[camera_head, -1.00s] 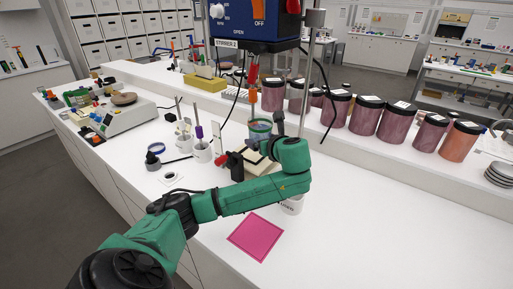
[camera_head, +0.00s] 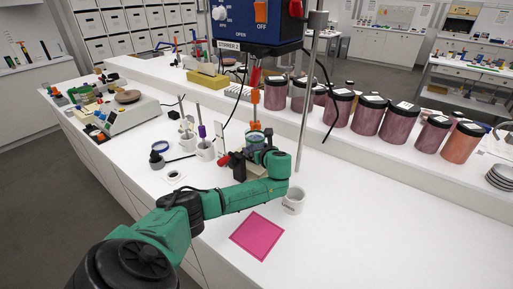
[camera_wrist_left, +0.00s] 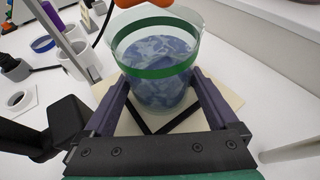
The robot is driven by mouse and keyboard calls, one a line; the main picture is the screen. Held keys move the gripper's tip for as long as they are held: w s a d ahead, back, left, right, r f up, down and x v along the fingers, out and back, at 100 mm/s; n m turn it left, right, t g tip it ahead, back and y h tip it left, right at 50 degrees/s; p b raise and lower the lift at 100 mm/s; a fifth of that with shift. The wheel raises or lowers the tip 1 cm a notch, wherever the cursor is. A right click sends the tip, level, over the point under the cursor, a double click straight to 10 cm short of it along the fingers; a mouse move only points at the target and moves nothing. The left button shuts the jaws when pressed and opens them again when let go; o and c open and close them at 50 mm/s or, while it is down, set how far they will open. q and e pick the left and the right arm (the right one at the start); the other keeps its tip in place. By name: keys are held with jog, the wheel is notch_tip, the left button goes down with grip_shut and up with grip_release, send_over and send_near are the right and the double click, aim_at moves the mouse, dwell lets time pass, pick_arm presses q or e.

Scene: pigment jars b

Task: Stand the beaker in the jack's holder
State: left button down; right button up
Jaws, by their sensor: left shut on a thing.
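The beaker (camera_wrist_left: 160,65) is clear glass with a green band and bluish, cloudy contents. My left gripper (camera_wrist_left: 159,84) is shut around it and holds it upright. In the head view the beaker (camera_head: 256,138) is partly hidden by my left wrist, below the stirrer's orange-tipped shaft (camera_head: 254,97). A cream plate (camera_wrist_left: 228,97), seemingly the jack's top, lies under the beaker in the wrist view. Black crossed bars (camera_wrist_left: 160,127) show between the fingers. The holder is not clearly seen, and I cannot tell whether the beaker touches the plate. My right gripper is out of view.
The blue stirrer (camera_head: 262,20) hangs overhead on a metal rod (camera_head: 309,95). A white mug (camera_head: 293,201) stands right of my left wrist, behind a pink mat (camera_head: 257,236). White pots (camera_head: 205,151) stand left. Lidded jars (camera_head: 368,115) line the raised shelf. The right counter is clear.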

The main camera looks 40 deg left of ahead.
pick_arm(q)
grip_release()
jog(key=shift+f, duration=0.1)
jog(key=shift+s+d+r, duration=0.1)
jog(key=shift+d+r, duration=0.05)
jog(key=shift+r, duration=0.05)
jog(key=v, duration=1.1)
jog(key=shift+s+d+b, duration=0.2)
jog(key=shift+d+b, duration=0.15)
jog(key=shift+b, duration=0.1)
jog(key=shift+r, duration=0.1)
